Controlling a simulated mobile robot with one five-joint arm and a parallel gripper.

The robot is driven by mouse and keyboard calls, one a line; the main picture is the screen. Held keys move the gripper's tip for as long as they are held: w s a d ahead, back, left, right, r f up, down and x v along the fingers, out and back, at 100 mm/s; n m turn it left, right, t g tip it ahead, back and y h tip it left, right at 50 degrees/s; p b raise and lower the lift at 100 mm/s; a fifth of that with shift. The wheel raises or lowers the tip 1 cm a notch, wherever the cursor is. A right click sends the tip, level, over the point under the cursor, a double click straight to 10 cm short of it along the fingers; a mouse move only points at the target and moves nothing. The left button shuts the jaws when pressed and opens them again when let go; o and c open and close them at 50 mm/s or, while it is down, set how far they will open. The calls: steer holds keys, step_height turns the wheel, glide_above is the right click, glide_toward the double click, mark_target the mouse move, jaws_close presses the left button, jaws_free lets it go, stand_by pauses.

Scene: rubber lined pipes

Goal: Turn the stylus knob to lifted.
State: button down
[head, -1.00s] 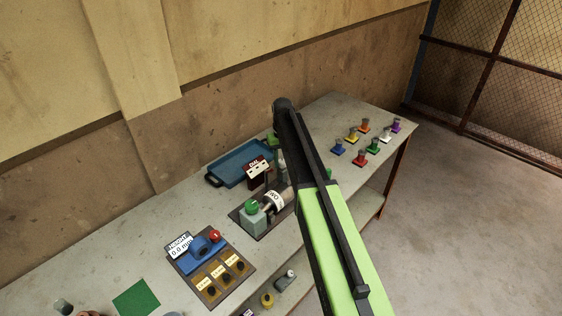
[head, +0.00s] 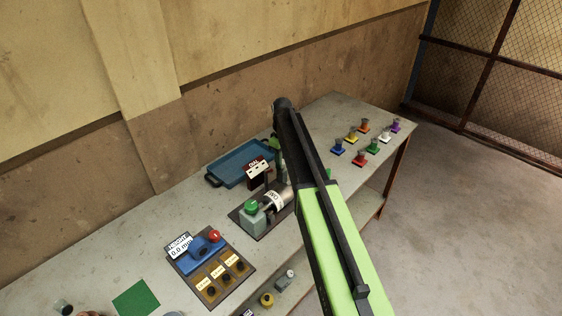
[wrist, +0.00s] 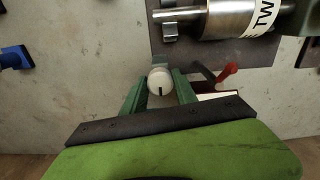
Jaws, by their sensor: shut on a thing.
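A round white knob (wrist: 160,80) with a dark pointer line shows in the wrist view, and no lettering for its settings can be read. My gripper (wrist: 159,88) is shut on this knob, with one green finger on each side. In the head view my arm hides most of the gripper and the knob. The metal cylinder (head: 283,195) with a white lettered band lies on a dark base plate beside the knob, and it also shows at the top of the wrist view (wrist: 235,18).
A red lever (wrist: 228,72) stands just right of my gripper. A small dial sign (head: 257,167) and a blue tray (head: 240,164) are behind the cylinder. A height panel (head: 210,262) is at front left. Several coloured knobs stand at the bench's far right.

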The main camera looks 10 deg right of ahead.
steer(key=shift+s, duration=0.1)
stand_by(0.4)
steer(key=c, duration=1)
jaws_free()
steer(key=shift+o, duration=0.2)
step_height(320, 180, up, 18)
steer(key=p, duration=1.7)
steer(key=shift+f, duration=0.25)
